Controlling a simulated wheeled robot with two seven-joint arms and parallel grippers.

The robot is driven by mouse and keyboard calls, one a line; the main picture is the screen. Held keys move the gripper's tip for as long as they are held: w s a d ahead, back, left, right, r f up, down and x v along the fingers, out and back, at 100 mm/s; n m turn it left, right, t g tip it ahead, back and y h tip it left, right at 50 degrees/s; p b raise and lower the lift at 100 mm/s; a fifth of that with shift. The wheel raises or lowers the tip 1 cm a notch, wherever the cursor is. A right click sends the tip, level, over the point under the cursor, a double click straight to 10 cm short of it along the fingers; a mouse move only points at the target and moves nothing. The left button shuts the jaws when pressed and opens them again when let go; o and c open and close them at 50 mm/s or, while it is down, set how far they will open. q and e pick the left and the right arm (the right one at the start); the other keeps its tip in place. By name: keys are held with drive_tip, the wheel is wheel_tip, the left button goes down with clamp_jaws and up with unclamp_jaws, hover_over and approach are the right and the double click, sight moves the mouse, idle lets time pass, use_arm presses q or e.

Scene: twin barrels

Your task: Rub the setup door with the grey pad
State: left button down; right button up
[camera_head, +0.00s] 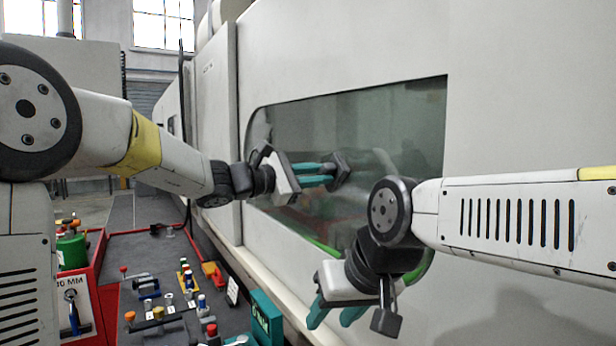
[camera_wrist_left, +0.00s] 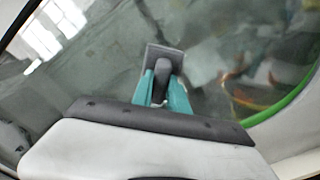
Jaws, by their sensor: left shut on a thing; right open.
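The setup door (camera_head: 345,65) is a tall pale machine panel with a dark glass window (camera_head: 400,115). My left gripper (camera_head: 330,172) is at the window, its teal fingers shut on the grey pad (camera_head: 343,167). The left wrist view shows the pad (camera_wrist_left: 164,58) between the teal fingers (camera_wrist_left: 163,88), its flat side toward the glass. The pad appears to be at or very near the glass; I cannot tell whether it touches. My right gripper (camera_head: 332,314) hangs lower, in front of the door, with its teal fingers apart and empty.
A dark bench (camera_head: 150,255) with several small tools and colored parts runs along the machine at lower left. A teal box (camera_head: 266,318) stands near its front edge. A red cart (camera_head: 92,300) is further left. My right forearm crosses in front of the door.

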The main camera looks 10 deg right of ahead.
use_arm(q)
drive_tip(key=shift+r, duration=0.75)
drive_tip(key=shift+s+d, duration=0.85)
drive_tip(key=shift+s, duration=1.45)
drive_tip(key=shift+s+d, duration=0.85)
drive_tip(key=shift+s, duration=1.5)
drive_tip(key=shift+s+d, duration=0.85)
drive_tip(key=shift+s, duration=1.45)
drive_tip(key=v, duration=0.6)
drive_tip(key=shift+w+a, duration=0.1)
drive_tip(key=shift+a, duration=0.05)
drive_tip(key=v, duration=0.2)
drive_tip(key=shift+a, duration=0.4)
